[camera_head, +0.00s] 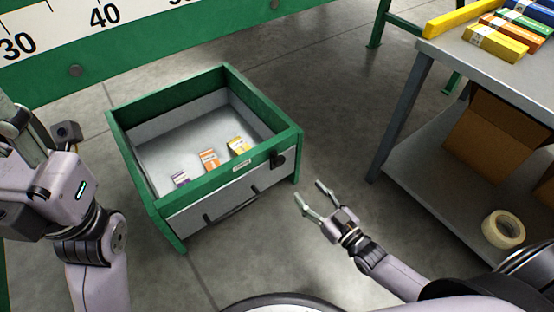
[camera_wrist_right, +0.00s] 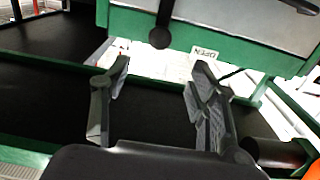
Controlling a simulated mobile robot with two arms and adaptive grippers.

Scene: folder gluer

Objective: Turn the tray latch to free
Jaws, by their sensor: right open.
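The tray (camera_head: 222,196) is a grey drawer in a green frame (camera_head: 118,130), left of centre in the head view, with a dark bar handle (camera_head: 232,207) on its front. The tray latch (camera_head: 277,158) is a small black piece at the frame's front right corner. In the right wrist view the latch (camera_wrist_right: 160,37) shows as a round black knob with a bar toward the top edge. My right gripper (camera_head: 309,190) is open and empty, in front of the latch and apart from it. My left gripper is at the left edge, its fingers not clearly visible.
Several small boxes (camera_head: 208,159) lie in the tray. A grey table (camera_head: 480,70) with coloured cartons (camera_head: 495,42) stands at the right. A tape roll (camera_head: 503,229) and a cardboard box (camera_head: 497,135) are on its lower shelf. Bare floor lies between tray and table.

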